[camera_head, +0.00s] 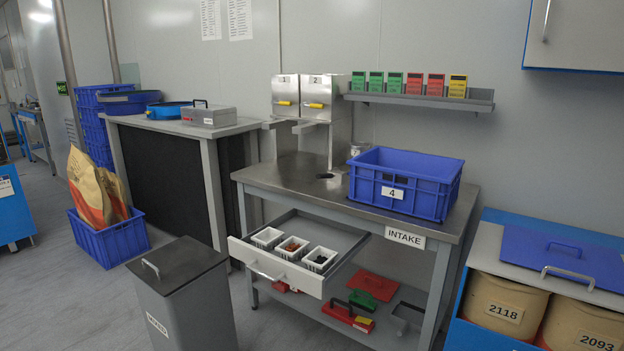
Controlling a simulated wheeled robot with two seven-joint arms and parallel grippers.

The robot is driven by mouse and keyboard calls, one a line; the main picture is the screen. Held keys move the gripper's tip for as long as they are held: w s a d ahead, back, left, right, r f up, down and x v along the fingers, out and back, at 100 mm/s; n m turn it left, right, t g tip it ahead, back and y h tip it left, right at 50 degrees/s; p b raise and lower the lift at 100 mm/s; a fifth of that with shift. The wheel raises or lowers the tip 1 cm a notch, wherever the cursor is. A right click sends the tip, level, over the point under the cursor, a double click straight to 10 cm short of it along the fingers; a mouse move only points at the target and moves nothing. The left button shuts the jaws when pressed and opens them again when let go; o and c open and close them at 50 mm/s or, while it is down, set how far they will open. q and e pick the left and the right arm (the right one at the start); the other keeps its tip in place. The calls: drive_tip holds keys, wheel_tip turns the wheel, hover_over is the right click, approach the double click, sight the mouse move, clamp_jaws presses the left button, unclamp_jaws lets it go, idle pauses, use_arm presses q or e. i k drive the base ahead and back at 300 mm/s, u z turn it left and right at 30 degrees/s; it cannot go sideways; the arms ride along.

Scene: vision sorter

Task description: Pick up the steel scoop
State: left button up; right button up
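I cannot clearly pick out the steel scoop. A grey metal-looking object (407,317) lies on the lower shelf of the intake table, at its right; I cannot tell whether it is the scoop. A small shiny item (358,148) stands on the tabletop behind the blue crate, partly hidden, and its kind is unclear. The table's drawer (275,268) is pulled open and holds several small white trays (292,248) with dark and reddish contents. Neither of my grippers is in view.
A blue crate (406,200) marked 4 stands on the steel table (284,172), next to a hole. Two dispensers (300,95) stand behind. A lidded grey bin (183,300) is in front left. Drums (500,303) stand at the right. Open floor (110,310) shows at the left.

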sight(334, 176)
drive_tip(key=u, duration=0.6)
drive_tip(key=i, duration=0.9)
drive_tip(key=z, duration=0.1)
